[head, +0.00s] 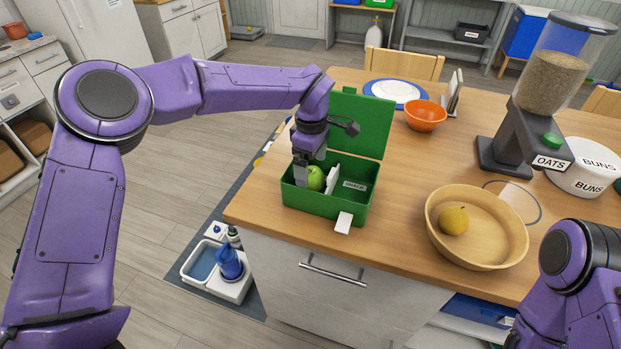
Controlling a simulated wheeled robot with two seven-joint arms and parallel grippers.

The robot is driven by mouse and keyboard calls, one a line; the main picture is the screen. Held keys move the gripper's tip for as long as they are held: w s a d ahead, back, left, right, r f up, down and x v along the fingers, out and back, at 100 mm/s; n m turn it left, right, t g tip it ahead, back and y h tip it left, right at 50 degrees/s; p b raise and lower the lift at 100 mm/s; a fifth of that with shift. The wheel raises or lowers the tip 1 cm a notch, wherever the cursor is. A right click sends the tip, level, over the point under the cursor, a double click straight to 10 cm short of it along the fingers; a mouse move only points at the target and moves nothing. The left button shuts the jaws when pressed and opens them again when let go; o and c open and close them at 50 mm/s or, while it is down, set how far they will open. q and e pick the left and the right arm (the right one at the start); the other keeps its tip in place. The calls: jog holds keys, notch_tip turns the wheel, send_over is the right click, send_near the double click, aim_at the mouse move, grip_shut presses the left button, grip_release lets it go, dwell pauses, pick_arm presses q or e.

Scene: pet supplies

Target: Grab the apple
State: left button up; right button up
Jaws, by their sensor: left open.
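A green apple (316,178) sits inside the open green box (312,203), in its left part. My left gripper (308,180) reaches down into the box from above. It is open, with its fingers at the apple, one finger in front of its left side. Whether the fingers touch the apple cannot be told. A white divider (332,181) stands right of the apple, and a small label lies in the right part. The box lid (362,122) stands open at the back. My right arm shows at the lower right, but its gripper is out of view.
A wooden bowl (497,236) with a yellow fruit (454,221) stands right of the box. An orange bowl (426,116), a blue-rimmed plate (395,91) and an oats dispenser (535,140) stand farther back. The wooden counter (400,180) is clear between box and bowl.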

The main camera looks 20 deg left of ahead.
aim_at(311, 171)
pick_arm(q)
jog(key=f, duration=0.1)
jog(key=f+p, duration=0.1)
jog(key=f, duration=0.2)
jog(key=shift+w+f, duration=0.2)
jog(key=shift+w, duration=0.1)
jog(key=shift+s+a+f, duration=0.1)
jog(key=shift+f, duration=0.05)
jog(key=c, duration=1.2)
